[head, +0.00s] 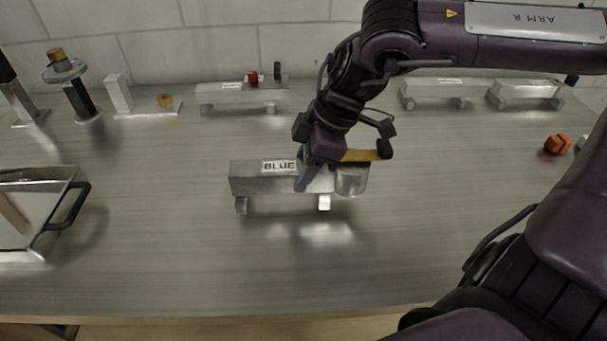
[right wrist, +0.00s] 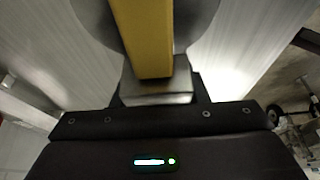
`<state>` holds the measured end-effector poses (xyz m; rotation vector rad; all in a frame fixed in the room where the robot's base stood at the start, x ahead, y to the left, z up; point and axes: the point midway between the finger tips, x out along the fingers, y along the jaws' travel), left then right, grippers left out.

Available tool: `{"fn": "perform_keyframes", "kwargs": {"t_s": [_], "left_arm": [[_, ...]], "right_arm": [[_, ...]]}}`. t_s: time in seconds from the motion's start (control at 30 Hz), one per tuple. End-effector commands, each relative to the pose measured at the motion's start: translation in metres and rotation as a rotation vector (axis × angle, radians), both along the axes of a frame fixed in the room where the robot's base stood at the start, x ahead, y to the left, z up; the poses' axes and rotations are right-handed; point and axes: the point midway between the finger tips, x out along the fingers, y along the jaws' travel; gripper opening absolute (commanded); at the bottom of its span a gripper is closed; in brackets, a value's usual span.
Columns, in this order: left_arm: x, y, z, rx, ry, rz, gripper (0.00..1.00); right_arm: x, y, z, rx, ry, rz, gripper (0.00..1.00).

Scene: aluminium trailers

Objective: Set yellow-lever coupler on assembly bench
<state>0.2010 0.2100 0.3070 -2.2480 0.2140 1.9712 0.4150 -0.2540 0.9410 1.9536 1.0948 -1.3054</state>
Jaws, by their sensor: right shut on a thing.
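The yellow-lever coupler (head: 352,182) has a rounded silver body and a yellow lever with a dark tip. It is at the right end of a grey bar labelled BLUE (head: 250,180), in the middle of the head view. I cannot tell whether it touches the bar. My right gripper (head: 309,178) reaches down from above, in front of the bar, and is shut on the coupler. In the right wrist view the yellow lever (right wrist: 146,40) runs down to a small metal block at the gripper. The gripper hides part of the bar. My left gripper is out of view.
The metal bench top (head: 180,240) is mostly clear around the bar. A tray with a black handle (head: 66,207) stands at the left. Labelled bars (head: 240,93) stand along the back wall. An orange piece (head: 557,144) lies at the right.

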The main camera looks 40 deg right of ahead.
Motion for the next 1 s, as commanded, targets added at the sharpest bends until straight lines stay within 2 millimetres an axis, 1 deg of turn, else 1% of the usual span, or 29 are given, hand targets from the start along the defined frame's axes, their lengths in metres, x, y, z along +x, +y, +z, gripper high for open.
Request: {"fn": "perform_keyframes", "kwargs": {"t_s": [0.03, 0.13, 0.3, 0.6, 0.63, 0.77, 0.8, 1.0], "left_arm": [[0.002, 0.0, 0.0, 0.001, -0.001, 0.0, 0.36], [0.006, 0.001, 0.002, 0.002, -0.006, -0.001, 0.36], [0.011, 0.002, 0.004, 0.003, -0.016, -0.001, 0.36], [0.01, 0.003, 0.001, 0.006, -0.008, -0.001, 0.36], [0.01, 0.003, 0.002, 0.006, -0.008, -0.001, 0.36], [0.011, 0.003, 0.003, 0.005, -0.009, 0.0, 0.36], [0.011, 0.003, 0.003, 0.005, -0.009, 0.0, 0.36], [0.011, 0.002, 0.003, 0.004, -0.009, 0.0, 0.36]], "right_arm": [[0.0, 0.0, -0.007, 0.002, -0.001, 0.0, 0.0], [0.001, 0.0, -0.016, 0.002, -0.002, 0.0, 0.0], [0.001, 0.0, -0.018, 0.002, -0.005, 0.0, 0.0], [0.001, 0.0, -0.022, 0.001, -0.004, -0.001, 0.0], [0.0, 0.0, -0.022, 0.0, 0.0, -0.001, 0.43], [0.0, 0.0, -0.022, 0.0, 0.0, -0.001, 0.6], [0.0, 0.0, -0.022, 0.0, 0.0, -0.001, 0.62], [0.0, 0.0, -0.022, 0.0, 0.0, -0.001, 0.62]]}}
